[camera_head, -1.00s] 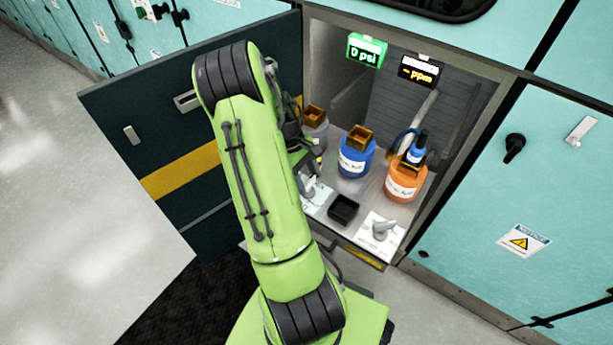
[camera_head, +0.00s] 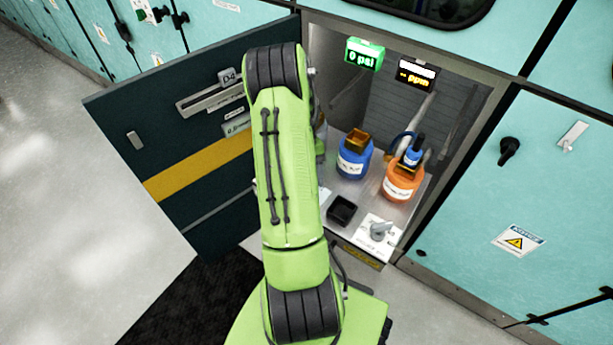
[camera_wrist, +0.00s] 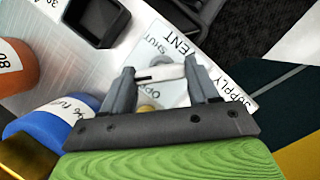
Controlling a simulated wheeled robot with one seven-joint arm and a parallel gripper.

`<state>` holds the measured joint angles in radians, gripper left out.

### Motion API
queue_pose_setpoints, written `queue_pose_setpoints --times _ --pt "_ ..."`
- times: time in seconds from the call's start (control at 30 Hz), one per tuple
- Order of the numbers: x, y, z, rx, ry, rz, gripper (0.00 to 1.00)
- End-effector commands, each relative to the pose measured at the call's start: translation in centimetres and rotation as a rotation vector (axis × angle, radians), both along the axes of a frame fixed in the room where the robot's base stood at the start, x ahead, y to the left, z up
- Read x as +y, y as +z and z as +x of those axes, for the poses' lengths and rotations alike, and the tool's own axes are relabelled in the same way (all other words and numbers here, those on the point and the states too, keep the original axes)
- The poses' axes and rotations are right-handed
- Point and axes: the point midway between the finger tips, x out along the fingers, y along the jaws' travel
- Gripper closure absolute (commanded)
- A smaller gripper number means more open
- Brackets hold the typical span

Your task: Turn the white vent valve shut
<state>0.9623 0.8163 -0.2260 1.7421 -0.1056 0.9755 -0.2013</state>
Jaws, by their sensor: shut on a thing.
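In the wrist view, the white vent valve handle (camera_wrist: 160,73) lies crosswise between my fingertips. My gripper (camera_wrist: 162,76) is shut on it. The handle sits over a white plate (camera_wrist: 222,75) with printed words including VENT, SHUT, OPEN and SUPPLY. The fingers cover part of the plate, so I cannot tell exactly which mark the handle points at. In the head view, my arm hides my gripper and the valve.
The open cabinet holds a blue bottle (camera_head: 354,160), an orange bottle (camera_head: 402,182) and a black tray (camera_head: 342,209). A grey handle (camera_head: 380,229) stands on another white plate at front right. The open dark door (camera_head: 170,215) is left of my arm.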

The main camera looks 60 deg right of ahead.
Motion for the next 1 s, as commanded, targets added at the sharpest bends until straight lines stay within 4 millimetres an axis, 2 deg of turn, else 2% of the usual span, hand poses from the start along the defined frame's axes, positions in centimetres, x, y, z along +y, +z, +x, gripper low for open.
queue_pose_setpoints --times 0.6,1.0 --pt "-0.20 0.24 -0.35 -0.002 -0.572 -0.001 0.71" --pt "-0.20 0.13 -0.46 -0.001 -0.809 -0.002 0.71"
